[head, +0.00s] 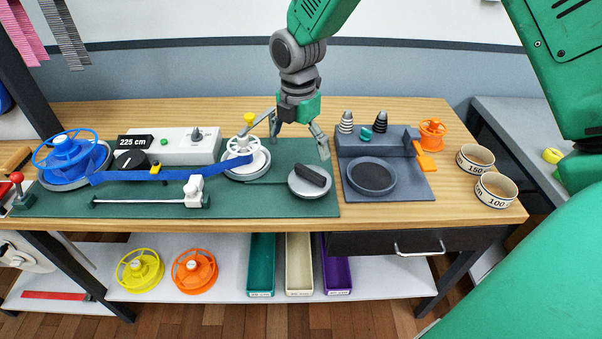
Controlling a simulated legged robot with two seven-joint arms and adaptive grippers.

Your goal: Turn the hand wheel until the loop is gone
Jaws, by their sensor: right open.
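A blue strap (185,175) runs from a blue spoked reel (68,155) on the left to a white spoked wheel (241,150) with a yellow knob (250,118). I take this white wheel as the hand wheel. The strap looks fairly straight; I cannot make out a clear loop. A yellow clip sits on it, left of middle. My right gripper (288,145) is open and empty, fingers pointing down, above the mat between the white wheel and a grey disc (310,187) with a black bar. Its left finger is close to the wheel; contact is unclear. My left gripper is not in view.
A white box (185,146) with a "225 cm" display stands behind the strap. A metal rod with a white slider (195,190) lies in front. A dark station (372,177) and two ring-shaped rolls (495,189) stand right. Spare reels and trays fill the lower shelf.

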